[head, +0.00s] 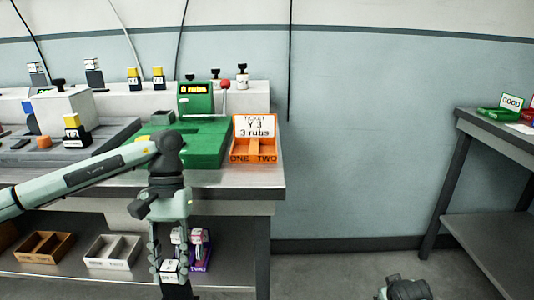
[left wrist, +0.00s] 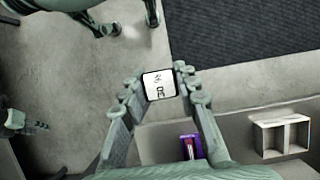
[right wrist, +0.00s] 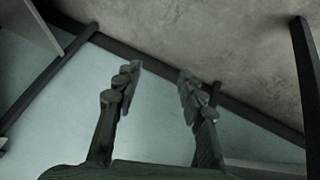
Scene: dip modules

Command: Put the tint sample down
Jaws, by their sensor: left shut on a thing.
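The tint sample appears to be the small block with a white printed label (left wrist: 159,86) that my left gripper (left wrist: 158,84) is shut on. The head view also shows the sample (head: 170,267) between the fingers of my left gripper (head: 170,262), in front of the table and at about lower-shelf height in the picture. Its label is too small to read surely. My right gripper (right wrist: 158,80) shows in the right wrist view with its fingers apart and nothing between them.
An orange tray (head: 254,160) with ONE and TWO compartments and a "Y 3, 3 rubs" ticket stands at the table's right end, beside a green machine (head: 200,150). On the lower shelf are a purple tray (head: 201,268) with white-topped pieces, a white tray (head: 112,264) and a brown tray (head: 44,258).

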